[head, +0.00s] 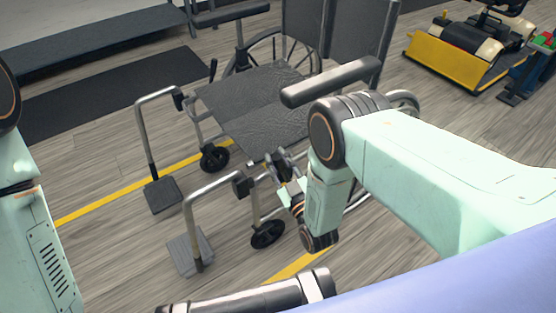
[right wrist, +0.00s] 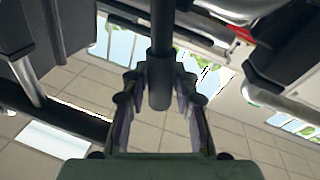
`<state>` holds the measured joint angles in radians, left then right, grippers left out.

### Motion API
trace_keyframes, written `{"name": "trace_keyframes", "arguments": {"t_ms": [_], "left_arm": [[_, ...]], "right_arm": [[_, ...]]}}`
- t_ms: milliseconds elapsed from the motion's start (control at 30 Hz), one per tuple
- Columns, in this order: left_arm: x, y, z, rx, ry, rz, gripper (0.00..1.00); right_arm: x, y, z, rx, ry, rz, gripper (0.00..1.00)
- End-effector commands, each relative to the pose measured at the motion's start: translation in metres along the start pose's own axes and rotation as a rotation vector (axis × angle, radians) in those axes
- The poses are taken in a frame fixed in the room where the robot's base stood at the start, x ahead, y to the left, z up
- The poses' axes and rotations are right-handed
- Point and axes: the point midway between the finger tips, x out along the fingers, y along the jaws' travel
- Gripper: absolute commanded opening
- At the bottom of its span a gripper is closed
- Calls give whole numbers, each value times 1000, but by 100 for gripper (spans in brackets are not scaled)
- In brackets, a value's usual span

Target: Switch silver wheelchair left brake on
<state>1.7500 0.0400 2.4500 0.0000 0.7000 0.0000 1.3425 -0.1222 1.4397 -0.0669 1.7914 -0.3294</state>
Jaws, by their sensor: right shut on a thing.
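The silver wheelchair (head: 247,103) has a grey seat and faces the lower left of the head view, with two footrests in front. My right gripper (head: 281,166) is low beside the seat's front corner, on the chair's left side. In the right wrist view its fingers are shut around the end of a black brake lever (right wrist: 161,55). In the head view my gripper and arm hide most of this lever and much of the left wheel. The other brake lever (head: 213,69) stands upright on the far side. My left arm shows at the left edge; its gripper is out of view.
The footrests (head: 188,250) stick out low in front of the chair, near my body. The left armrest (head: 330,82) is just above my right wrist. A yellow machine (head: 442,63) stands at the upper right. The floor left of the chair holds a dark mat (head: 105,98).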

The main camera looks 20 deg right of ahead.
Motion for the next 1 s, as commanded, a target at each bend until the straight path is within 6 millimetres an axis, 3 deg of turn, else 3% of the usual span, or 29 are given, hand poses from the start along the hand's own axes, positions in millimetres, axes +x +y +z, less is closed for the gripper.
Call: {"name": "trace_keyframes", "arguments": {"t_ms": [267,300,567,867,1000], "left_arm": [[0,0,0,0,0,0,40],[0,0,0,0,0,0,40],[0,0,0,0,0,0,40],[0,0,0,0,0,0,40],[0,0,0,0,0,0,40]], "right_arm": [[-2,-3,2,-6,-7,-4,0],[-2,-3,2,-5,-7,-4,29],[-2,-3,1,-4,-5,-2,51],[-2,-3,0,-3,-3,-1,52],[-14,-3,1,-3,-7,-2,52]]}}
